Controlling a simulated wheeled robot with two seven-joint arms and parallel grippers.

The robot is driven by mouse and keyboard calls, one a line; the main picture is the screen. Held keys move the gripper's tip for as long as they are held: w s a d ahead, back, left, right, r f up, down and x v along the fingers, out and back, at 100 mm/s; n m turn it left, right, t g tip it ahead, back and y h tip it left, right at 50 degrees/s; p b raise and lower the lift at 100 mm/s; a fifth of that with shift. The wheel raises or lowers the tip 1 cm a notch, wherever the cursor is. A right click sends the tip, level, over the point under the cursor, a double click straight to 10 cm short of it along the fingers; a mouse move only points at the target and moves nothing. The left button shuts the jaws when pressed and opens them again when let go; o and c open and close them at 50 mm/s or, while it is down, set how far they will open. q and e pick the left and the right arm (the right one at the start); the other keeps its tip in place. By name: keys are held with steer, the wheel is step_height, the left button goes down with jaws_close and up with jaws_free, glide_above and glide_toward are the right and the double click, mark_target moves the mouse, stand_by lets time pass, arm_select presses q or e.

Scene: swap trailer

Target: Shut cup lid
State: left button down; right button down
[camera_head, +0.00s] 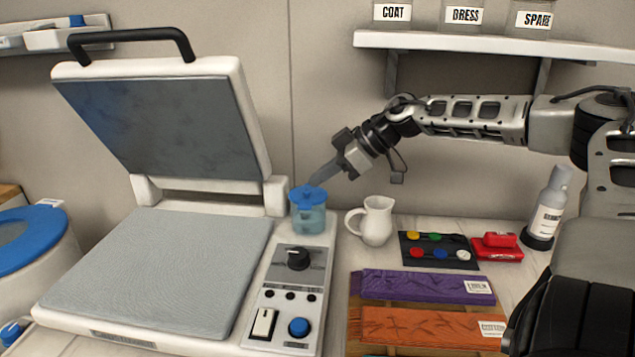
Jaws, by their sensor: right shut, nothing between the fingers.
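A small translucent teal cup (308,219) stands on the white press's side panel, behind the black knob. Its blue lid (307,194) lies over the top of the cup; I cannot tell whether it is fully seated. My right gripper (318,180) reaches in from the right and points down and left, its fingertips just above the lid's right side. It is shut and empty. Whether the fingertips touch the lid is hard to tell. My left gripper is not in view.
The press's raised upper plate (165,120) stands open left of the cup. A white pitcher (377,221) stands close on the cup's right. Beyond are a black tray of coloured pieces (437,250), a red box (497,247), a bottle (549,207) and folded cloths (425,287). A shelf (480,43) hangs above.

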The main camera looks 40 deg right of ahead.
steer(key=shift+w+a+f, duration=0.35)
stand_by(0.3)
